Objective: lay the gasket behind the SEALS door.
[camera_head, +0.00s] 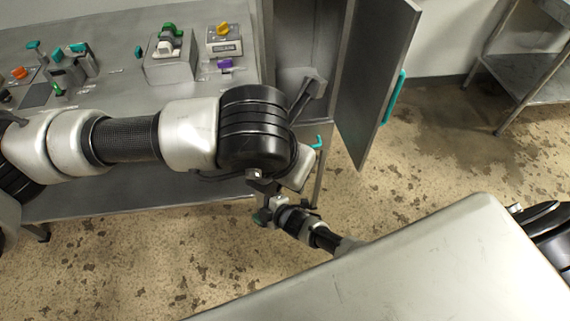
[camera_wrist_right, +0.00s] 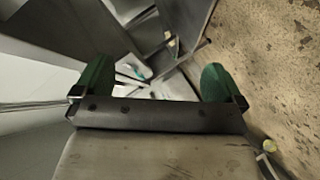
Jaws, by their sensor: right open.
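A tall grey cabinet (camera_head: 308,30) stands open at the back, with its door (camera_head: 372,75) swung out to the right and a teal handle (camera_head: 394,96) on it. No label on it can be read, so I cannot tell whether it is the SEALS door. I cannot make out the gasket in either view. My right gripper (camera_head: 265,213) is low in front of the cabinet, beside the bench edge. In the right wrist view its green fingers (camera_wrist_right: 156,84) are wide apart, with nothing visibly held.
A grey bench (camera_head: 120,115) on the left carries fixtures with green, orange, yellow and purple parts. A blocky grey piece (camera_head: 312,82) shows at the cabinet opening. A metal rack (camera_head: 520,72) stands far right. Floor between is clear.

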